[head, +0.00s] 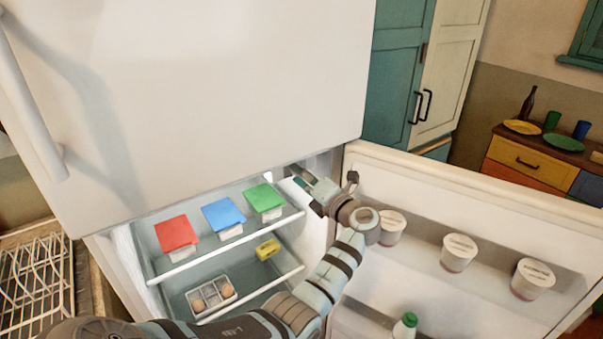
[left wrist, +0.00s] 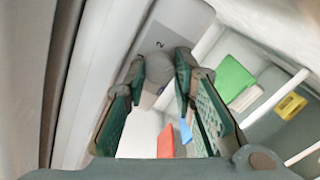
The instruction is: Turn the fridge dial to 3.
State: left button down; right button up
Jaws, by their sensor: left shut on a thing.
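The fridge dial (left wrist: 158,66) is a grey round knob on a grey panel (left wrist: 180,32) inside the fridge, seen in the left wrist view. A mark like a 2 shows on the panel above the knob; other marks are hidden or too small to read, and I cannot tell the dial's setting. My left gripper (left wrist: 160,70) has its fingertips on either side of the dial and is shut on it. In the head view my left gripper (head: 303,177) reaches to the top right of the open fridge compartment, where the dial is hidden. My right gripper is not in view.
The fridge's upper door (head: 200,90) is closed above. The open lower door (head: 450,200) stands at right, holding several white tubs (head: 459,252). Red (head: 176,233), blue (head: 222,214) and green-lidded (head: 265,197) boxes sit on the upper shelf. Eggs (head: 211,295) sit lower.

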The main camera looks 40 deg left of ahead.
pick_arm(q)
jog(key=c, duration=1.3)
grip_release()
jog(key=shift+c, duration=0.2)
jog(key=v, duration=0.8)
jog(key=shift+f, duration=0.1)
